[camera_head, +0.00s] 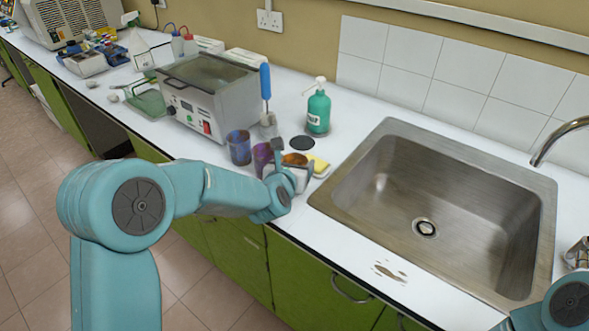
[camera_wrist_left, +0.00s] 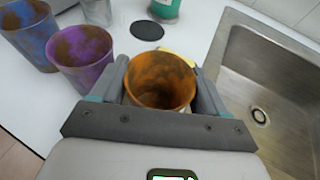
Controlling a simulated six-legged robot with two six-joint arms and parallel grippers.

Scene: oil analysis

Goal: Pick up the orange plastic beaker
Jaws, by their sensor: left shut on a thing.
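The orange plastic beaker (camera_wrist_left: 160,82), stained dark inside, stands between the two fingers of my left gripper (camera_wrist_left: 163,90) in the left wrist view. The fingers are shut on it from both sides. In the head view the orange beaker's rim (camera_head: 294,159) shows at my left gripper (camera_head: 290,172), near the counter's front edge and left of the sink. Its lower part is hidden by the gripper. I cannot tell whether its base touches the counter.
A purple beaker (camera_wrist_left: 82,58) and a blue beaker (camera_wrist_left: 30,35) stand close on the left. A yellow sponge (camera_head: 319,166), green soap bottle (camera_head: 318,112) and black disc (camera_head: 302,143) lie behind. The sink (camera_head: 345,190) is right; a water bath (camera_head: 205,95) stands farther left.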

